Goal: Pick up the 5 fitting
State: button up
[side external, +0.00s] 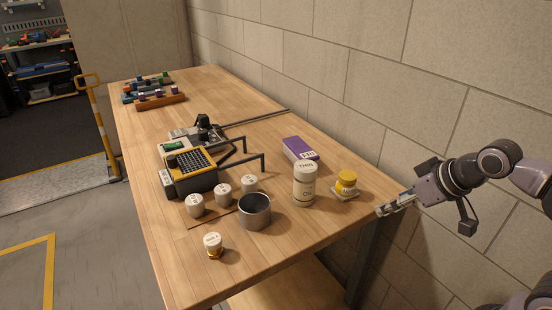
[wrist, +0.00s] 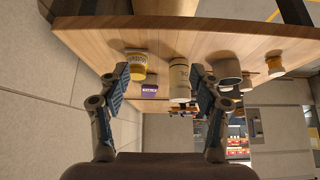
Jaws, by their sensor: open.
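Several small white-topped fittings stand on the table. One with a gold base (side external: 214,246) stands alone near the front edge. Three others, a left one (side external: 196,205), a middle one (side external: 223,195) and a right one (side external: 249,184), stand in a row on a brown mat. Their markings are too small to read, so I cannot tell which is the 5. In the wrist view a white-and-yellow fitting (wrist: 275,64) shows at the right. My gripper (side external: 382,209) is open and empty off the table's right end, far from the fittings. Its spread fingers show in the wrist view (wrist: 160,80).
A block wall (side external: 340,80) runs along the table's back.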

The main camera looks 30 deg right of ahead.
jog(key=w+a+r+m+g+y, duration=0.1)
jog(key=w+a+r+m+g, duration=0.1)
jog(key=w+a+r+m, duration=0.5)
jog(key=m+g+h, duration=0.1)
jog(key=m+g, duration=0.4)
jog(key=m, duration=0.9)
send_over(214, 238)
notch_tip(214, 238, down, 7)
jog(key=shift+a+f, duration=0.2)
jog(key=shift+a, duration=0.25)
notch_tip(214, 238, down, 5)
jog(key=shift+d+r, duration=0.1)
jog(key=shift+d+f, duration=0.2)
jog(key=shift+f, duration=1.15)
jog(key=shift+d+f, duration=0.15)
jog(key=shift+f, duration=1.2)
jog(key=c, duration=1.3)
